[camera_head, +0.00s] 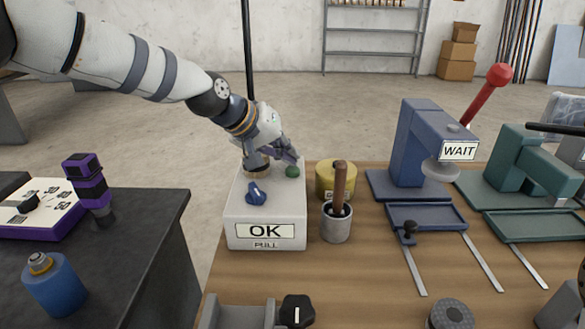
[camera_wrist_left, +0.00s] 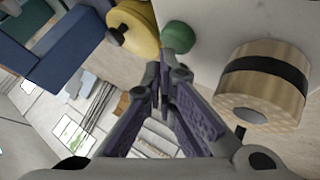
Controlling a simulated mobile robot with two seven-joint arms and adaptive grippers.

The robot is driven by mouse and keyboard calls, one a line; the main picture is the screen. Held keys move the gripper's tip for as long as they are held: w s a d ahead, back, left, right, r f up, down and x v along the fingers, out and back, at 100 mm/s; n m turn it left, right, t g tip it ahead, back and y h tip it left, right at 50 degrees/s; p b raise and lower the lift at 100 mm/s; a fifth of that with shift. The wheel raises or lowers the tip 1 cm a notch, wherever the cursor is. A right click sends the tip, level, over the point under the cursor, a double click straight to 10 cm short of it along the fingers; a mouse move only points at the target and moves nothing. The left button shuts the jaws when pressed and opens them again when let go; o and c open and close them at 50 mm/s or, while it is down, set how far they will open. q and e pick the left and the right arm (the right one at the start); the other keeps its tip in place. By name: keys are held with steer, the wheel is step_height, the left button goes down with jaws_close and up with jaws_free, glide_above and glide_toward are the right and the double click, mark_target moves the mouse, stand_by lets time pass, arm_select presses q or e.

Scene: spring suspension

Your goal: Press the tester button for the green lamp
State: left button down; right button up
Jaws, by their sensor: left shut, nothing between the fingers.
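The tester is a white box (camera_head: 265,217) at the left end of the wooden table, with a plate reading "OK" and "PULL" on its front. A green dome-shaped button (camera_head: 292,171) sits on its top right; it also shows in the left wrist view (camera_wrist_left: 177,37). A blue knob (camera_head: 256,193) is on the top left. My left gripper (camera_head: 296,160) is shut and empty, its fingertips just above and behind the green dome. In the left wrist view the fingertips (camera_wrist_left: 165,70) are close to the dome; I cannot tell whether they touch. My right gripper is not in view.
A dark pole (camera_head: 248,60) rises behind the box, near my left wrist. A yellow tin (camera_head: 337,181) and a grey cup (camera_head: 337,222) with a wooden handle stand just right. A blue press (camera_head: 405,150) with a "WAIT" sign is farther right.

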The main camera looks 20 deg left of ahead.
mark_target(289, 167)
arm_select(q)
steer(key=shift+f, duration=0.6)
stand_by(0.5)
steer(key=shift+r, duration=1)
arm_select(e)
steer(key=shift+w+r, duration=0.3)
arm_select(q)
steer(key=shift+r+p, duration=0.7)
steer(key=shift+r, duration=1.9)
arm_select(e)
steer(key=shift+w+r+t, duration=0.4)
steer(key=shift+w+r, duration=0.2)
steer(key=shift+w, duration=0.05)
arm_select(q)
steer(key=shift+f, duration=0.1)
